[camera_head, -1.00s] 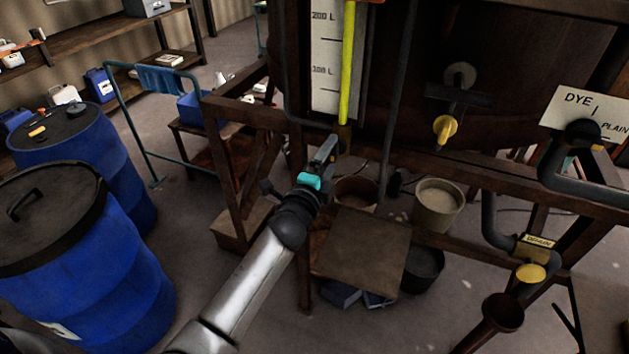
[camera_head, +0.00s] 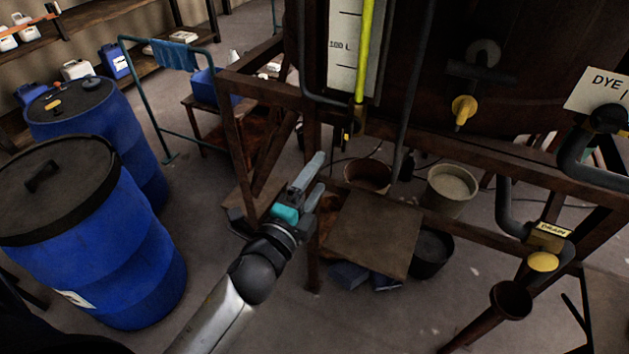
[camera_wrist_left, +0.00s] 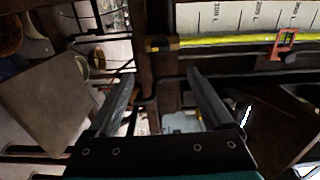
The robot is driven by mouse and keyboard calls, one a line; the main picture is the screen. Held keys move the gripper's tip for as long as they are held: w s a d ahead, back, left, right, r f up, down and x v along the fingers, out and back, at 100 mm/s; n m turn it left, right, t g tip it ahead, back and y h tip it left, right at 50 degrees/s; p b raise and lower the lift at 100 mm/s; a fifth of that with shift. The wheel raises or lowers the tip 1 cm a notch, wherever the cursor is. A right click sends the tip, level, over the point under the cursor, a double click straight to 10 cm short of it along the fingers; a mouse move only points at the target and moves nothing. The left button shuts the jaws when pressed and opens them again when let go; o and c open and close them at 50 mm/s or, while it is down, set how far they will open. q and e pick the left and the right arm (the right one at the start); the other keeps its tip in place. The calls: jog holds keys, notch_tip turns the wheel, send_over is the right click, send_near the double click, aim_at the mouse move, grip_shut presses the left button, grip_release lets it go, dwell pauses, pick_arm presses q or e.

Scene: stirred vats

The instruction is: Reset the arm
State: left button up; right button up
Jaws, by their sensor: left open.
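My left gripper (camera_head: 312,177) is open and empty in the head view, in front of the rusty frame of the vat. It is below and left of the sight gauge's lower end. In the left wrist view the two fingers (camera_wrist_left: 152,95) stand apart with nothing between them. The gauge's yellow tube (camera_head: 364,45) runs down a white litre scale (camera_head: 343,55) on the dark vat. The tube also shows in the left wrist view (camera_wrist_left: 225,41), beyond the fingertips. My right gripper is not in view.
Two blue drums (camera_head: 115,240) (camera_head: 97,115) stand at the left. The vat's frame (camera_head: 420,150) crosses beyond the gripper. A small platform (camera_head: 372,232), a pale bucket (camera_head: 450,188) and a yellow-handled valve (camera_head: 464,110) are to the right. Open floor lies between drums and frame.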

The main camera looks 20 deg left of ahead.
pick_arm(q)
jog(key=shift+s, duration=0.2)
dwell(0.4)
jog(key=s+f+n+g+b, duration=0.3)
jog(key=s+f, duration=0.1)
jog(key=f, duration=0.9)
jog(key=s+f+n+g+b, duration=0.2)
jog(key=s+f+g, duration=0.1)
jog(key=f, duration=1)
jog(key=s+f+n+g+b, duration=0.3)
jog(key=s+f, duration=0.1)
jog(key=f, duration=0.9)
jog(key=s+f+n+g+b, duration=0.3)
jog(key=s+f+n+g, duration=0.1)
jog(key=s+f, duration=0.7)
jog(key=s+a+f+n+g+b, duration=0.1)
jog(key=s+f+n+g+b, duration=0.2)
jog(key=s+f, duration=0.8)
jog(key=s+g, duration=0.1)
jog(key=s, duration=0.4)
jog(key=shift+s+f+n+y, duration=0.3)
jog(key=shift+s+f+n, duration=0.05)
jog(key=shift+s+n, duration=0.05)
